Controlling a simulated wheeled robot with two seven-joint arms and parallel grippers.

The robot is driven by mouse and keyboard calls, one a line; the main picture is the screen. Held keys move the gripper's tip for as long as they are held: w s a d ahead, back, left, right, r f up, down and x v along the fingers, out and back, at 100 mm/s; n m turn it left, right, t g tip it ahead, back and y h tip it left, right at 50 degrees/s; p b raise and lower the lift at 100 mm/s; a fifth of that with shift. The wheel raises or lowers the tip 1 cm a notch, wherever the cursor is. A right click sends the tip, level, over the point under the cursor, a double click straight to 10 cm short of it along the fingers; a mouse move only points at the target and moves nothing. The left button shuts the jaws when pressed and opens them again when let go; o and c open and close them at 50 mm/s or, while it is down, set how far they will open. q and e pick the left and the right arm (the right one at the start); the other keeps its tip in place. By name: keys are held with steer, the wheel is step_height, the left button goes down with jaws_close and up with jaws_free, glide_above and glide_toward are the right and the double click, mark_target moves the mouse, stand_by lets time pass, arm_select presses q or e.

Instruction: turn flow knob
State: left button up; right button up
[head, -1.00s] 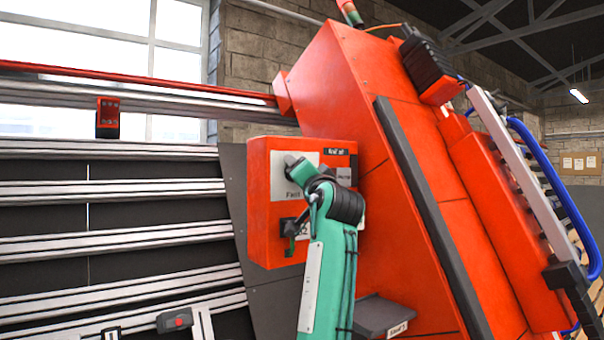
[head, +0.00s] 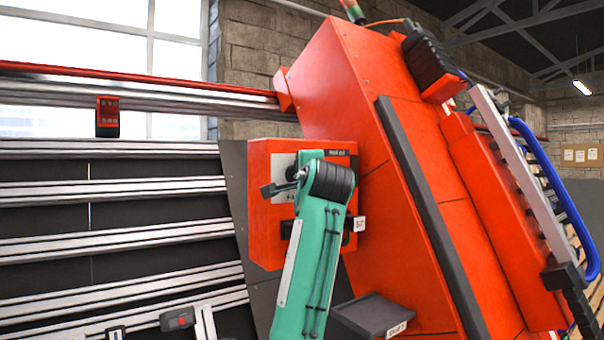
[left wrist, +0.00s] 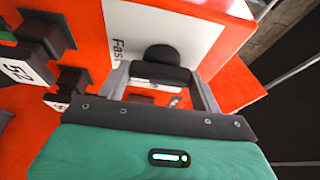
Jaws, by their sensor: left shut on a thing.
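The flow knob (left wrist: 165,75) is a dark round knob beside a white "Fast" label on the red control box (head: 258,232). In the left wrist view it sits between the two grey fingers of my left gripper (left wrist: 160,85), which is shut on it. In the head view, my left gripper (head: 284,181) is at the box's front, with a grey finger showing to the left. My green wrist hides the knob there and much of the box's lower front. My right gripper is not in view.
The box is mounted beside a large slanted red housing (head: 335,75). Dark blocks and a numbered tag (left wrist: 25,72) stand out from the box near the gripper. A dark tray (head: 372,314) juts out below. Metal rails (head: 110,187) run along the left.

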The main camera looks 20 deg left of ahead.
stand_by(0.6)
arm_select(q)
steer(key=o, duration=1)
steer(key=b+v, duration=0.7)
steer(key=v, duration=0.6)
steer(key=shift+s+d+r, duration=0.15)
steer(key=shift+s+d, duration=0.05)
steer(key=shift+s, duration=0.15)
